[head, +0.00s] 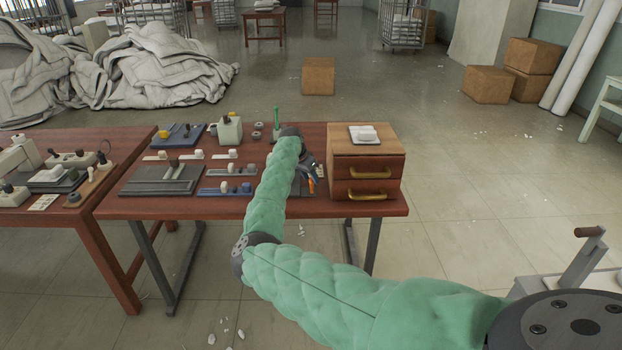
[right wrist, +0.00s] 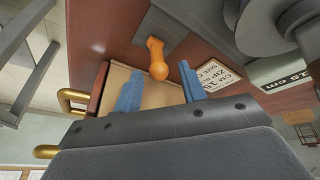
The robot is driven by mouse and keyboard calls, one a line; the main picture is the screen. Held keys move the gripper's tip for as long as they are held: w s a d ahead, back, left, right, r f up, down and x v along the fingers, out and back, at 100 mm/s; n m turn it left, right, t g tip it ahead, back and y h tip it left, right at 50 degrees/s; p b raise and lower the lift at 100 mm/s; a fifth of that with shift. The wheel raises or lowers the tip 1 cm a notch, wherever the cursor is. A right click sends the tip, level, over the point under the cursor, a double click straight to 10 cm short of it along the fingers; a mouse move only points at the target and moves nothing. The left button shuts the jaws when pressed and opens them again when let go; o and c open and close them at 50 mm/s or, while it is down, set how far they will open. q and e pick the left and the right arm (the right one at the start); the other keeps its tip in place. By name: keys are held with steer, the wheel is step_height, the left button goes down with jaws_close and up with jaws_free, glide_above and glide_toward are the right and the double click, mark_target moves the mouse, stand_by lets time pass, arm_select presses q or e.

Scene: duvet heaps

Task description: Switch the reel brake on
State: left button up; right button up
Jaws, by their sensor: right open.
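An orange lever with a rounded knob (right wrist: 157,58), which looks like the reel brake, shows in the right wrist view against the red-brown tabletop. A grey round part (right wrist: 268,24), probably the reel, is to its right. My right gripper (right wrist: 159,88) is open, with its blue fingers apart and the knob showing in the gap between them. I cannot tell whether they touch it. In the head view my right gripper (head: 314,178) is low over the table's right part, beside the drawer box; my arm hides most of the reel there. My left gripper is not in view.
A wooden drawer box (head: 367,150) with brass handles stands right of my right gripper. A white label card (right wrist: 218,75) lies near the lever. Several switch boards (head: 165,178) cover the table's left part. A second table (head: 60,208) and duvet heaps (head: 160,70) are further left.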

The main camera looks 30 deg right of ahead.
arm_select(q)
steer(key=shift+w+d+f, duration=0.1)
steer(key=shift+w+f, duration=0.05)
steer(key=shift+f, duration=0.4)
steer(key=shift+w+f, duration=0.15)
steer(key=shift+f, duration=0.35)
arm_select(e)
steer(key=shift+x, duration=0.9)
jaws_close()
steer(key=shift+w+d+f+g+y, duration=0.1)
steer(key=shift+w+d+g+y, duration=0.25)
steer(key=shift+g, duration=0.25)
steer(key=shift+w+f+g+y+b, duration=0.2)
steer(key=shift+g+y+b, duration=0.2)
steer(key=shift+b, duration=0.15)
steer(key=shift+w, duration=0.1)
steer(key=shift+w+d+r+n+g+b, duration=0.1)
steer(key=shift+n+g+b, duration=0.2)
steer(key=shift+g+b, duration=0.2)
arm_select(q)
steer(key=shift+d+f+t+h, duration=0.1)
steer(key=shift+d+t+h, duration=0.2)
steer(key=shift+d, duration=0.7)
